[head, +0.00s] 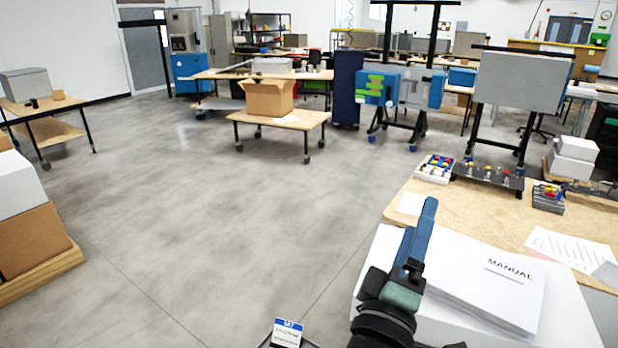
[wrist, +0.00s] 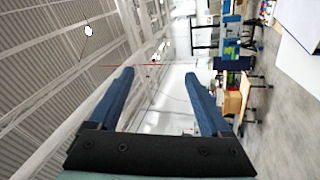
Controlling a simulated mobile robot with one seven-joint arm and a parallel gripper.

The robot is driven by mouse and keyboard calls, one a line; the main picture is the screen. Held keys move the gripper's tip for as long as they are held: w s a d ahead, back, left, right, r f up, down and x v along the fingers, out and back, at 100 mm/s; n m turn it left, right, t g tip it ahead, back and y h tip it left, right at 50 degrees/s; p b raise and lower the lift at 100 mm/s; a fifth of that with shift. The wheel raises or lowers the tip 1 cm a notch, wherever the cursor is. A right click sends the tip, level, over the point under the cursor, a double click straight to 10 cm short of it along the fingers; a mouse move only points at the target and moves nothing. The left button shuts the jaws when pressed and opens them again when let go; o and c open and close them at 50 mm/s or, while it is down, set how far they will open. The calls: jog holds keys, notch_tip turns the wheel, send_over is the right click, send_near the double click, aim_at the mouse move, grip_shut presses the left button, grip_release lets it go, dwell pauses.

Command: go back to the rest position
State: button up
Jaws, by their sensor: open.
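My gripper (wrist: 158,85) shows in the wrist view with its two blue fingers spread apart and nothing between them. The wrist view looks sideways across the room, with the ceiling at the left and the floor at the right. In the head view my gripper (head: 428,215) is seen edge-on at the lower right, pointing up and away, in front of the white manual (head: 490,280). It holds nothing. The fingers overlap in the head view, so the gap between them is hidden there.
A wooden workbench (head: 440,215) at the right carries a parts tray (head: 435,168), a dark rack (head: 488,178) and a paper sheet (head: 570,248). Boxes (head: 30,240) stand at the left. A cardboard box (head: 267,98) sits on a low table. The middle floor is clear.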

jog(key=s+a+r+m+t+y, duration=0.2)
jog(key=s+a+r+m+y, duration=0.1)
jog(key=r, duration=0.6)
jog(key=s+a+r+m+t+y+b, duration=0.1)
jog(key=s+a+r+m+t+y, duration=0.2)
jog(key=s+a+r, duration=0.3)
jog(key=s+a+r+m+t+y+b, duration=0.1)
jog(key=s+a+r+m+t+y, duration=0.2)
jog(key=r, duration=0.9)
jog(key=shift+s+a+y, duration=0.6)
jog(key=shift+s+a, duration=0.6)
jog(key=shift+f, duration=0.1)
